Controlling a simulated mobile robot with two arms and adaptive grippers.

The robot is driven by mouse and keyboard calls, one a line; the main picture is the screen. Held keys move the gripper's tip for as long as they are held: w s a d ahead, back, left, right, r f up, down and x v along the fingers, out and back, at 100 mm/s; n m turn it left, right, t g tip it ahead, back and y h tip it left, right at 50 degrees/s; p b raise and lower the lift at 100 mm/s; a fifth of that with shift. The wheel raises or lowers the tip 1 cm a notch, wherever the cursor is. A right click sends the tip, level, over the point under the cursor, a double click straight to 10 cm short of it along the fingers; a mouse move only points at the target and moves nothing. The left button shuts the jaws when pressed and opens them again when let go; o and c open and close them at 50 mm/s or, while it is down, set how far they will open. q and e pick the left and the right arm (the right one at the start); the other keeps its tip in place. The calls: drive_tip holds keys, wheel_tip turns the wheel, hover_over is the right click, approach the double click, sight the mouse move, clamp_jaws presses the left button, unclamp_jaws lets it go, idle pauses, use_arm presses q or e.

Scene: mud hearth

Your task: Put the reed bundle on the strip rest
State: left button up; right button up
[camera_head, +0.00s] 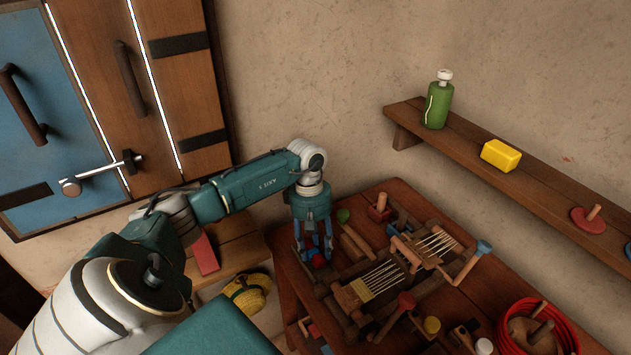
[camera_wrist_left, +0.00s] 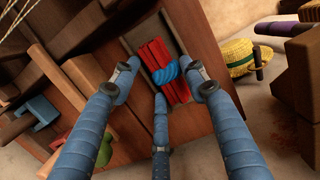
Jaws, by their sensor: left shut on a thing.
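The reed bundle is a short red bundle with a blue band round its middle. It shows clearly in the left wrist view (camera_wrist_left: 153,57) and as a small red patch in the head view (camera_head: 318,261). My left gripper (camera_head: 315,256) points down over the left part of the wooden table, its blue fingers shut on the bundle. In the left wrist view the fingers (camera_wrist_left: 163,92) surround the blue band. I cannot tell whether the bundle touches the wood beneath it. I cannot pick out the strip rest for certain among the brown wooden pieces. My right gripper is out of view.
The table (camera_head: 292,290) is crowded to the right of my gripper with a pronged wooden frame (camera_head: 372,283), a second one (camera_head: 432,247) and a red coil (camera_head: 525,310). A wall shelf (camera_head: 470,157) holds a green bottle (camera_head: 438,104) and a yellow block (camera_head: 500,155).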

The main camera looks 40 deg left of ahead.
sight(312, 243)
use_arm(q)
drive_tip(key=shift+f+b, duration=0.25)
drive_tip(key=shift+b, duration=0.05)
drive_tip(key=o, duration=1.1)
drive_tip(key=shift+r, duration=0.1)
drive_tip(key=shift+o, duration=0.2)
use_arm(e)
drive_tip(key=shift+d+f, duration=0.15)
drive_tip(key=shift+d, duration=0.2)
use_arm(q)
drive_tip(key=shift+r, duration=0.1)
drive_tip(key=shift+r+p, duration=0.2)
drive_tip(key=shift+p, duration=0.2)
wheel_tip(312, 243, up, 12)
drive_tip(key=a+b, duration=0.1)
drive_tip(key=b, duration=0.2)
drive_tip(key=shift+w+a+f+b, duration=0.2)
drive_tip(key=shift+w+a+b, duration=0.05)
drive_tip(key=shift+a+b, duration=0.15)
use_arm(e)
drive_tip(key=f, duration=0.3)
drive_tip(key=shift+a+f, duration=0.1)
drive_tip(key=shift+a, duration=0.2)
